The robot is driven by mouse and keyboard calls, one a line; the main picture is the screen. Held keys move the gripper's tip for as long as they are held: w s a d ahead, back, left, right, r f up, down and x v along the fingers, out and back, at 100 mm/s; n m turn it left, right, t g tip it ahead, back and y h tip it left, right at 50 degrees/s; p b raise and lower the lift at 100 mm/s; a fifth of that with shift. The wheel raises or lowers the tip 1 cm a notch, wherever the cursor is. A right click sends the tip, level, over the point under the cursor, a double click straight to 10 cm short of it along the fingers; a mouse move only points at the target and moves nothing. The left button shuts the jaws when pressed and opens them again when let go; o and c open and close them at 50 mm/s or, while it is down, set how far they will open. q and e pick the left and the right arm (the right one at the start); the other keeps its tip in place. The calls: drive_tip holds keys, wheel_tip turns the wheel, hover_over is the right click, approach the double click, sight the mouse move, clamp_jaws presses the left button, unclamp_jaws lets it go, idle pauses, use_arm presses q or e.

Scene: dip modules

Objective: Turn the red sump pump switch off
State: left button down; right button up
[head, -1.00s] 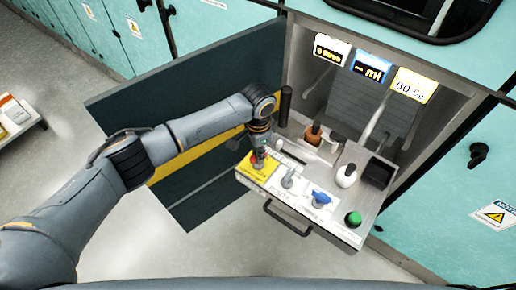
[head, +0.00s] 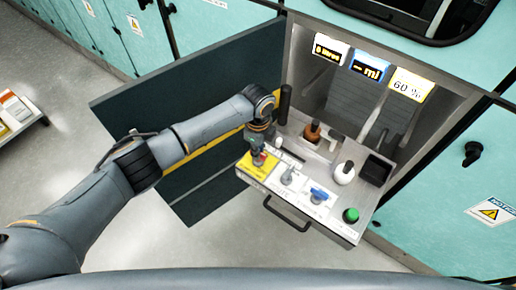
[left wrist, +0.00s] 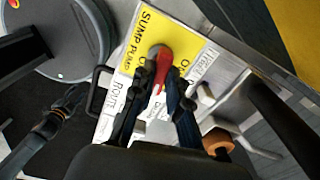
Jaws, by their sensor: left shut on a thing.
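The red sump pump switch (left wrist: 160,62) sits on a yellow label plate (left wrist: 182,38) marked "SUMP PUMP". In the head view the switch (head: 259,159) is at the left end of the pulled-out drawer panel. My left gripper (left wrist: 158,85) is shut on the red switch, with a finger on either side of its handle. In the head view the left gripper (head: 260,150) comes down on it from above and partly hides it. The label text is partly covered by the switch.
Beside the switch are a grey switch (head: 287,177), a blue switch (head: 319,195) and a green button (head: 350,215). A dark open door (head: 190,85) is left of the drawer.

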use_arm(q)
drive_tip(key=shift+m, duration=0.9)
drive_tip(key=c, duration=1.3)
unclamp_jaws()
wheel_tip(320, 180, up, 12)
drive_tip(key=shift+r, duration=0.1)
